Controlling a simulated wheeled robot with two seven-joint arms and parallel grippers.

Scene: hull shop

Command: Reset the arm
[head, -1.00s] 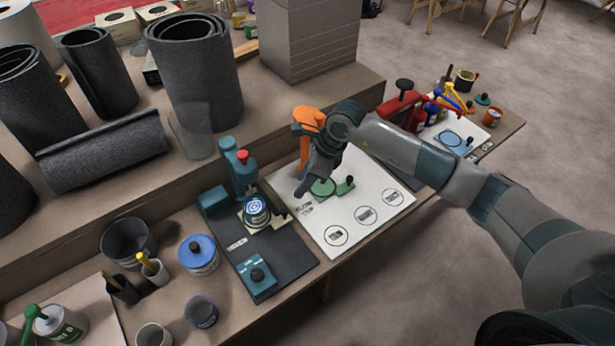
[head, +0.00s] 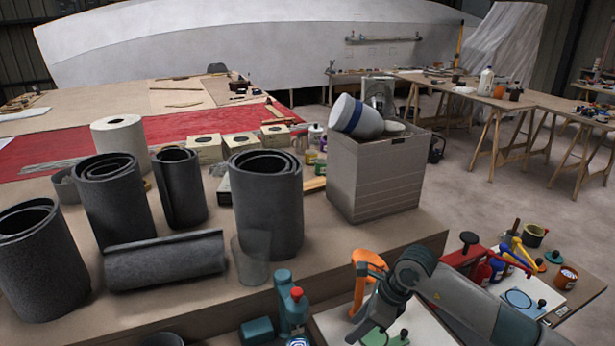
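My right arm comes in from the lower right in the head view. Its gripper (head: 362,328) points down over a white board (head: 425,322) near the bottom edge. Whether its fingers are open or shut does not show clearly. An orange curved tool (head: 360,290) stands just behind the gripper, and a green piece (head: 385,338) lies on the board below it. My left arm and gripper are not in view.
A teal bottle-like device with a red knob (head: 290,305) stands left of the gripper. A red clamp-like tool (head: 467,252) and several bottles are to the right. Grey rolls (head: 265,205) and a grey bin (head: 378,185) stand on the raised shelf behind.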

